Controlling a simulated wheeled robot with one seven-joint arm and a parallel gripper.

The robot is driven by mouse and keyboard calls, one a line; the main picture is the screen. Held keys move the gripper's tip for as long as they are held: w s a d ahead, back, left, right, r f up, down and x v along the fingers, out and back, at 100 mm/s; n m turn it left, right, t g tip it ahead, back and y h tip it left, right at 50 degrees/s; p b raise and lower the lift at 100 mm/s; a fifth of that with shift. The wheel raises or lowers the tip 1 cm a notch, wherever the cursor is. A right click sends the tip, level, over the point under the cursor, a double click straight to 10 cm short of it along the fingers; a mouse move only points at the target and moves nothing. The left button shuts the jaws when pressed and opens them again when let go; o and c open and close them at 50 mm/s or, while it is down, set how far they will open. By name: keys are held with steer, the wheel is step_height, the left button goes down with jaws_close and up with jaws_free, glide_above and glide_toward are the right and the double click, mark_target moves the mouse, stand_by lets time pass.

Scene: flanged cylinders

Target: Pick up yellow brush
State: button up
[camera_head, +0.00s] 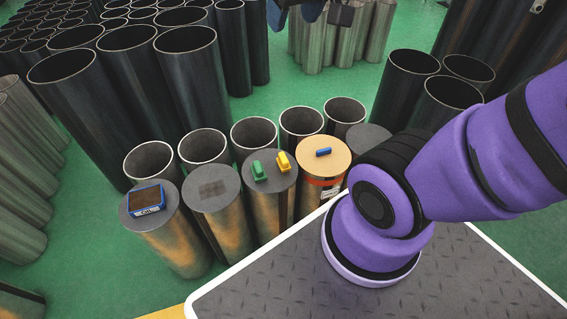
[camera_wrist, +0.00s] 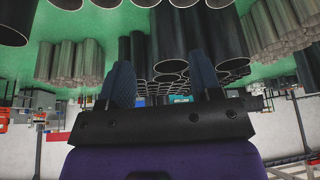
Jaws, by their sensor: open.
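The yellow brush (camera_head: 283,161) is a small yellow block-like item on the grey top of a closed cylinder (camera_head: 262,183). A green item (camera_head: 259,171) lies just left of it on the same top. My gripper (camera_wrist: 163,80) shows in the wrist view with two blue fingers spread apart and nothing between them. The wrist view looks out over distant cylinders, and the brush is not in it. In the head view dark blue parts at the top edge look like my fingertips (camera_head: 296,10), well beyond and above the brush.
A blue item (camera_head: 323,152) lies on the orange-topped cylinder (camera_head: 318,176) to the right. A blue box (camera_head: 146,199) sits on the leftmost closed cylinder. Open hollow pipes (camera_head: 253,132) stand right behind. Tall black pipes (camera_head: 188,80) rise at back left and right.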

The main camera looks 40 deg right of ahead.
steer(key=w+d+f+g, duration=0.1)
steer(key=w+d+f, duration=0.2)
steer(key=w+f, duration=0.6)
steer(key=m+g, duration=0.2)
steer(key=m, duration=0.1)
glide_above(283, 157)
steer(key=s, duration=0.1)
step_height(283, 157, down, 42)
steer(key=shift+w+d+f, duration=0.1)
steer(key=shift+w+f, duration=0.05)
steer(key=shift+f, duration=1.6)
steer(key=shift+w+a+f, duration=0.1)
steer(key=shift+w+f, duration=0.05)
steer(key=shift+f, duration=1.65)
steer(key=shift+w+d+f, duration=0.1)
steer(key=shift+w+f, duration=0.05)
steer(key=shift+f, duration=1.6)
jaws_close()
steer(key=shift+r, duration=0.2)
